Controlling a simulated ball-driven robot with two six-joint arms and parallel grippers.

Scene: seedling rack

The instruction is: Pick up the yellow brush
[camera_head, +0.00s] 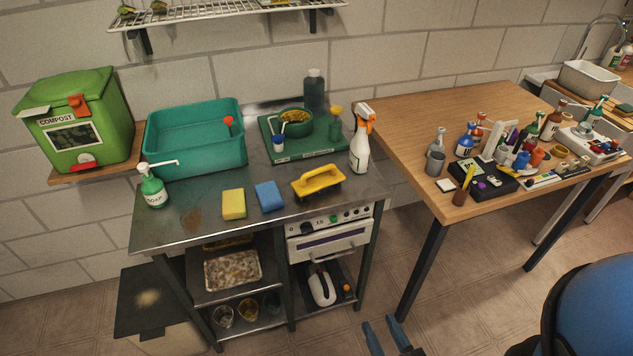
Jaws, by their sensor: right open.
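The yellow brush (318,181) lies on the metal worktop near its front right edge. It has a yellow arched handle and dark bristles underneath. My right gripper (383,333) shows at the bottom of the view with its two blue-grey fingers apart and nothing between them. It is lower in the picture than the brush and well apart from it, in front of the worktop. My left gripper is not in the view.
A blue sponge (269,196) and a yellow sponge (234,204) lie left of the brush. A spray bottle (360,150) stands close behind it on the right. A teal basin (190,158) and a soap bottle (153,191) stand further left. A cluttered wooden table (400,122) is to the right.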

